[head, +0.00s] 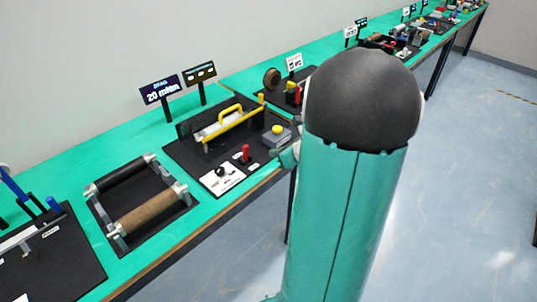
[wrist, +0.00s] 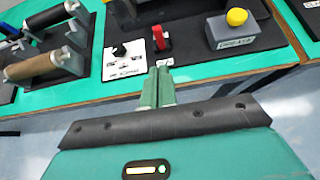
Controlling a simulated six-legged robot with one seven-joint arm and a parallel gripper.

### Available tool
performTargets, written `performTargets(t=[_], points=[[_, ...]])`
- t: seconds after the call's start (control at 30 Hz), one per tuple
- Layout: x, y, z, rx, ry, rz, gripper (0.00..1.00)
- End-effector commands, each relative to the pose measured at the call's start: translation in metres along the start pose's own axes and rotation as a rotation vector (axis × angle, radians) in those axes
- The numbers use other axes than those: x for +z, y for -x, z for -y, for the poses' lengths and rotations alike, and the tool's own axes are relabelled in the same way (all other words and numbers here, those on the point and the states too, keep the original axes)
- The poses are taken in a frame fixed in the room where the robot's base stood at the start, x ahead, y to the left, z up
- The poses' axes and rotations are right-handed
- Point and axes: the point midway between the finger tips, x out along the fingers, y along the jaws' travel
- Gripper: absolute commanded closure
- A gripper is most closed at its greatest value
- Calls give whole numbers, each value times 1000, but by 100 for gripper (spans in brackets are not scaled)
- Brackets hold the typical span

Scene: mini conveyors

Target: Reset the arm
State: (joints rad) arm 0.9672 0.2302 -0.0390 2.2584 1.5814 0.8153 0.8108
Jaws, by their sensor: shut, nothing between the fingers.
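My gripper (wrist: 158,88) is in the wrist view, with its green fingers together and nothing between them. It points at the front edge of the board with the controls, near a red-handled lever (wrist: 161,38); I cannot tell whether it touches the board. In the head view my green arm with its dark rounded joint covers the right middle. The red lever also shows in the head view (head: 245,153), standing upright on the black board (head: 190,160).
A grey box with a yellow button (wrist: 237,17) is right of the lever. A white control plate (wrist: 124,60) is left of it. A mini conveyor with a brown roller (head: 152,208) stands further left. Other stations line the green table (head: 140,120). The floor (head: 450,180) at right is clear.

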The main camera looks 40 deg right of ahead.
Motion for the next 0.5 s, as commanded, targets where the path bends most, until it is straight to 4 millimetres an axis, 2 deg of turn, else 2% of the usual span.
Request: performTargets(t=[0.13, 0.5], points=[[1, 13, 0, -2, -1, 1, 100], [0, 15, -1, 0, -1, 0, 100]])
